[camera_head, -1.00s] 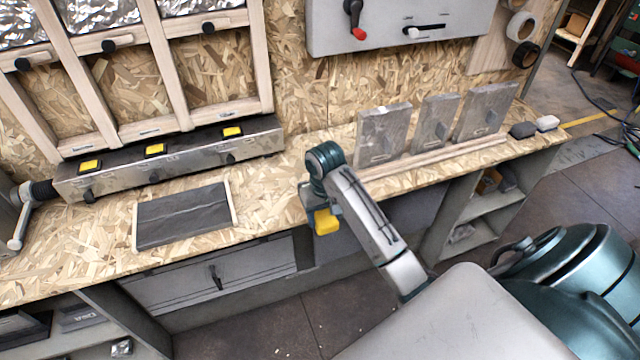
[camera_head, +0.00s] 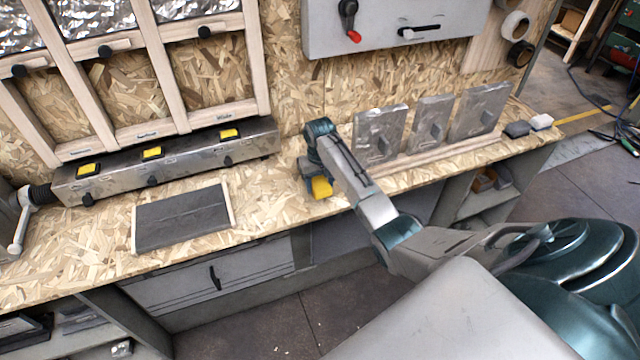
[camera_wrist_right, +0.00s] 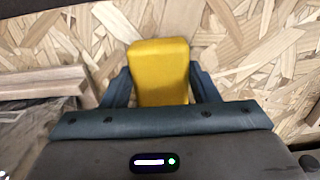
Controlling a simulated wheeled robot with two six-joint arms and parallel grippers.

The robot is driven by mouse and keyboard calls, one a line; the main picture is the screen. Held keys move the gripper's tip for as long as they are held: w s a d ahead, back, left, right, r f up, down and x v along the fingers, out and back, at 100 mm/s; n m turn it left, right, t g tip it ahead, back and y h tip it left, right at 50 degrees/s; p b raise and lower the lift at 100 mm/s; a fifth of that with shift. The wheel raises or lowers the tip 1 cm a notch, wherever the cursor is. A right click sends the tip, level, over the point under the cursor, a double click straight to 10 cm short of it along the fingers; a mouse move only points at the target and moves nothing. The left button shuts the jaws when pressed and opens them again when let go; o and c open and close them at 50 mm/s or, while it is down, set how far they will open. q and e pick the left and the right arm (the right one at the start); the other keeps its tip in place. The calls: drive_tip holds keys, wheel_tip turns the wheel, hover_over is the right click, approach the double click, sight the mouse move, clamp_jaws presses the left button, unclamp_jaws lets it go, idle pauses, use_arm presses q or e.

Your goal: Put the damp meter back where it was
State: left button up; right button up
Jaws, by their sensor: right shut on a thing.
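The damp meter appears as a yellow block (camera_head: 320,187) held by my right gripper (camera_head: 313,178) over the front part of the chipboard bench, left of the upright grey panels. In the right wrist view the yellow block (camera_wrist_right: 158,72) sits between the two dark fingers of the right gripper (camera_wrist_right: 160,88), with bare chipboard behind it. I cannot tell whether the block touches the bench. The left gripper does not show in any view.
The chipboard bench (camera_head: 265,205) is bare around the block. A dark grey mat (camera_head: 182,217) lies to its left. A metal rail (camera_head: 165,160) with yellow-topped switches stands behind. Several upright grey panels (camera_head: 380,135) stand by a wooden strip (camera_head: 440,153) to the right.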

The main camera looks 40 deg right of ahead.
drive_tip(key=shift+f, duration=0.75)
drive_tip(key=o, duration=0.9)
drive_tip(key=shift+f, duration=0.1)
drive_tip(key=shift+r+b, duration=1.55)
drive_tip(key=shift+r, duration=4.6)
